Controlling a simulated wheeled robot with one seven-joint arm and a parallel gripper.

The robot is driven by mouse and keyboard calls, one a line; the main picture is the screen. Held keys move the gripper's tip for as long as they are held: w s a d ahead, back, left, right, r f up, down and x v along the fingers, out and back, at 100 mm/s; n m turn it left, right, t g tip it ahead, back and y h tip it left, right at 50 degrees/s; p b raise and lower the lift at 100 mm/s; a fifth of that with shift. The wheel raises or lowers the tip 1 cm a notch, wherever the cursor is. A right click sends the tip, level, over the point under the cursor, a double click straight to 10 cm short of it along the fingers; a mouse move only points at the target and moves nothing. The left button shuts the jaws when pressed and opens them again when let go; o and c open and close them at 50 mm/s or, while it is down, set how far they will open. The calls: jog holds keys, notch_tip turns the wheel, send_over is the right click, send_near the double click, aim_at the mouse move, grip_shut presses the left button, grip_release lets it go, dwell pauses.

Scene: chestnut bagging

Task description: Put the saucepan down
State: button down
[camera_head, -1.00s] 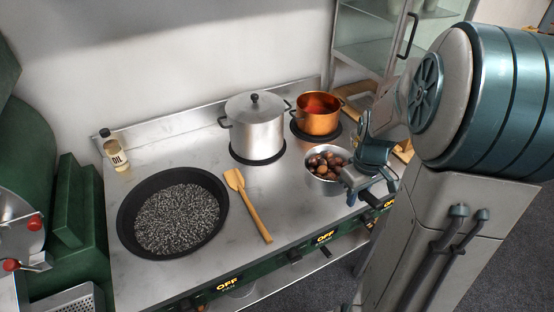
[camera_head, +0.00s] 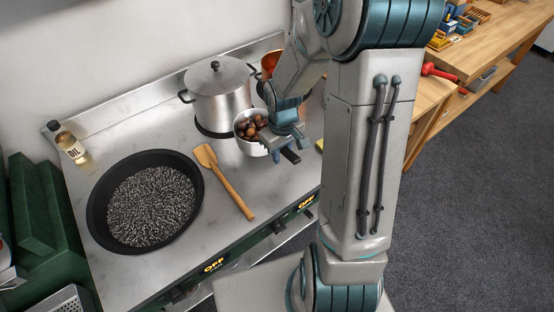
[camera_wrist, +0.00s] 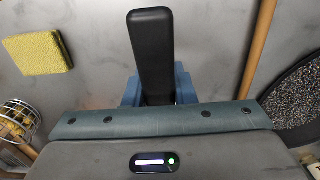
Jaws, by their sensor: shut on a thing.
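The saucepan (camera_head: 242,133) is a small steel pan filled with brown chestnuts (camera_head: 250,124). It is upright, in front of the large lidded pot at the back of the steel worktop. My gripper (camera_head: 281,143) is shut on its black handle (camera_head: 290,156), at the pan's right side. In the wrist view the black handle (camera_wrist: 152,55) stands between my blue fingers (camera_wrist: 155,92), and the pan itself is hidden. I cannot tell whether its base touches the worktop.
A wooden spatula (camera_head: 230,187) and a black pan of dark pellets (camera_head: 99,207) lie left. An oil bottle (camera_head: 70,146) stands at back left. A yellow sponge (camera_wrist: 38,54) lies nearby.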

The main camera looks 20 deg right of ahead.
jog(key=shift+w+a+f+p, duration=0.1)
jog(key=shift+a+f, duration=0.05)
jog(key=shift+f, duration=0.6)
jog(key=shift+w+a+f+p, duration=0.1)
jog(key=shift+a+f, duration=0.1)
jog(key=shift+f, duration=0.6)
jog(key=shift+w+a+f+p, duration=0.1)
jog(key=shift+a+f, duration=0.05)
jog(key=shift+f, duration=0.6)
jog(key=c, duration=1.2)
grip_release()
jog(key=shift+s+f, duration=0.1)
